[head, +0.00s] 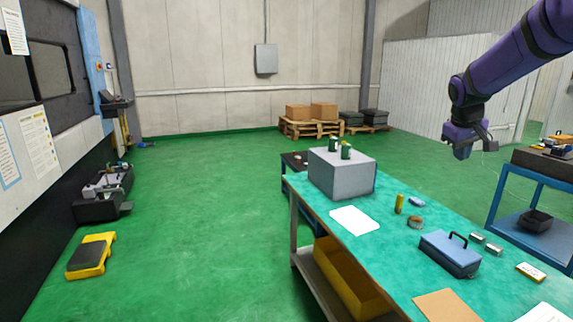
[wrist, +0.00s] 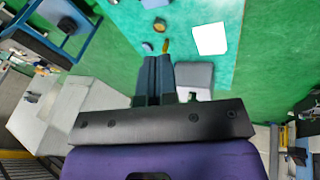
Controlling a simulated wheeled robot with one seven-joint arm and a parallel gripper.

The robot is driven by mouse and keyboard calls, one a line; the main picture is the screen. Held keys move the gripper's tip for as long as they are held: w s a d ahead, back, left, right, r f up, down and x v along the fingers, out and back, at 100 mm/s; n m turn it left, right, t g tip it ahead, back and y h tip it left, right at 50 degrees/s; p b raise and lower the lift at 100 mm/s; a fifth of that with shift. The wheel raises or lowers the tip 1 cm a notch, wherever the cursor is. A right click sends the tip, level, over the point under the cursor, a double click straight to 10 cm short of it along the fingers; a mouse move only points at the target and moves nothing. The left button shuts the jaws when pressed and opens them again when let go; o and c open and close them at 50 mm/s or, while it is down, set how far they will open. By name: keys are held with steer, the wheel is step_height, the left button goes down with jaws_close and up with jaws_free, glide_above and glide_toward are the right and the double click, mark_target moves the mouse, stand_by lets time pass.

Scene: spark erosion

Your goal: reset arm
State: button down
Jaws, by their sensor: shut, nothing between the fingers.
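My purple arm comes in from the top right of the head view, and my gripper (head: 462,150) hangs in the air beyond the right side of the teal-topped table (head: 395,275). In the wrist view my gripper's dark fingers (wrist: 156,62) lie side by side, shut with nothing between them. They touch nothing that I can see. Below them the wrist view shows the teal tabletop, a white sheet (wrist: 210,39) and part of the grey box (wrist: 194,76).
On the table are a grey box (head: 341,175) with green cans on top, a yellow cylinder (head: 399,204), a blue toolbox (head: 450,254) and papers. A blue-framed cart (head: 493,215) stands at the right. A machine lines the left wall. Green floor between is mostly clear.

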steer(key=s+a+r, duration=0.2)
steer(key=s+a, duration=0.1)
steer(key=s, duration=0.4)
steer(key=s+a+r+m+t+y, duration=0.1)
steer(key=s+a+r, duration=0.25)
steer(key=s, duration=0.35)
steer(key=s+a+r, duration=0.2)
steer(key=s+a, duration=0.2)
steer(key=s, duration=0.2)
steer(key=s+a+f+y, duration=0.1)
steer(key=s+a+f, duration=0.1)
steer(key=s, duration=0.7)
steer(key=s+a+f+m+t+y, duration=0.1)
steer(key=s+a+f, duration=0.2)
steer(key=s, duration=0.7)
